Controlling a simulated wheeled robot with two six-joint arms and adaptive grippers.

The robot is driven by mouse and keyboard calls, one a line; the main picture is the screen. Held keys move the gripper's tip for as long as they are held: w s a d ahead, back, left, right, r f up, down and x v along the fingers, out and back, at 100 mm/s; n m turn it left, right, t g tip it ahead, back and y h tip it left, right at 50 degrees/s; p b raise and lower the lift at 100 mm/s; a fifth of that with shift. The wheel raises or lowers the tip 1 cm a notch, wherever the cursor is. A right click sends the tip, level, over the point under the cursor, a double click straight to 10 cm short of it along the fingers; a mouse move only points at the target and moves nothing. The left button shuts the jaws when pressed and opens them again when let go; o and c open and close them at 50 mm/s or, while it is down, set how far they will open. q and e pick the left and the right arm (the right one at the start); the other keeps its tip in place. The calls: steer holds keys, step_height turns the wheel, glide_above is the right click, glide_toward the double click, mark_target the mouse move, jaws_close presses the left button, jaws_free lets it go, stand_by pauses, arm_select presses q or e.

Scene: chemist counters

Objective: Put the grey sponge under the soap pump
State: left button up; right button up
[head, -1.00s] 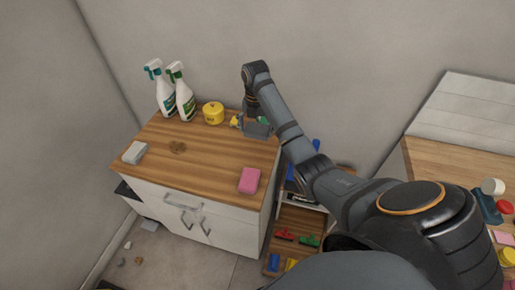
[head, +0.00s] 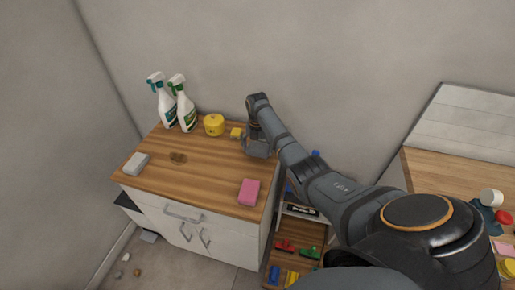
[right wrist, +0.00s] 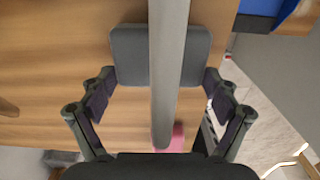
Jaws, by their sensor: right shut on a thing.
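My right gripper (head: 257,151) is at the back right corner of the wooden counter. My left gripper is not in view.
The counter (head: 205,172) holds two spray bottles (head: 163,103), a yellow round tub (head: 214,125), a small yellow object (head: 236,133), a pale grey block (head: 136,163) and a pink sponge (head: 249,191). Its middle is mostly clear. A low shelf (head: 302,235) stands to the right.

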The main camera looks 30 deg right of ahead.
mark_target(258, 150)
steer(key=shift+f, duration=0.6)
steer(key=o, duration=0.6)
steer(key=shift+s, duration=0.1)
step_height(258, 150, up, 13)
steer(key=b, duration=0.2)
